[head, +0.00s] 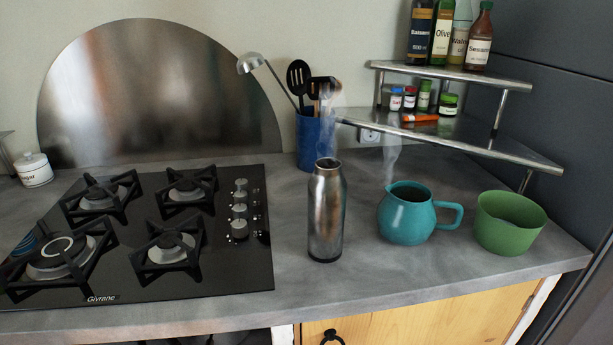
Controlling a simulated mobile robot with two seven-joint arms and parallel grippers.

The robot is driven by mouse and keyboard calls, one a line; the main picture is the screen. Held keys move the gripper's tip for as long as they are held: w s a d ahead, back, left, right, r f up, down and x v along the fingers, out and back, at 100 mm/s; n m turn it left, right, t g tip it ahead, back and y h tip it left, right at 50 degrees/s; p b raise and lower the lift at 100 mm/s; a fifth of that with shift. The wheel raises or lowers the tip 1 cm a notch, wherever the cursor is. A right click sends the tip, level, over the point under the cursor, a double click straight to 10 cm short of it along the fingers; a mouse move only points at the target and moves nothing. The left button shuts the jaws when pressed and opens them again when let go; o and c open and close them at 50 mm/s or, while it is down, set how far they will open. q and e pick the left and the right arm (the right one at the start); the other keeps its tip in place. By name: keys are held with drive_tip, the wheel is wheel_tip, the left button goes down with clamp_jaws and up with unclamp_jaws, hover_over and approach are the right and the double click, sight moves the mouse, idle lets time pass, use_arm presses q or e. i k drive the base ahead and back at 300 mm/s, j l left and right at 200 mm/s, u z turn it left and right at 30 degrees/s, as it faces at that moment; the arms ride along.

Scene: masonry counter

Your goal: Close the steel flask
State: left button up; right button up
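The steel flask (326,215) stands upright on the grey counter, right of the gas hob. Its mouth at the top looks open and dark, and steam rises from it. I see no separate lid that I can make out on the counter. Neither of my grippers shows in the head view.
A teal jug (405,216), also steaming, and a green bowl (508,224) stand to the right of the flask. A blue utensil holder (310,141) is behind it. The gas hob (150,232) fills the left. A metal corner shelf (460,136) holds bottles and jars. The counter in front is narrow.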

sight(327, 186)
drive_tip(key=l+u, duration=0.1)
drive_tip(key=l, duration=0.4)
drive_tip(key=l+u, duration=0.1)
drive_tip(key=l, duration=0.35)
drive_tip(key=k+l+u, duration=0.1)
drive_tip(key=l, duration=0.4)
drive_tip(key=k+l+u, duration=0.15)
drive_tip(key=l, duration=0.3)
drive_tip(key=l+u, duration=0.1)
drive_tip(key=l, duration=0.35)
drive_tip(key=k+l+u, duration=0.1)
drive_tip(key=l, duration=0.35)
drive_tip(key=k, duration=0.05)
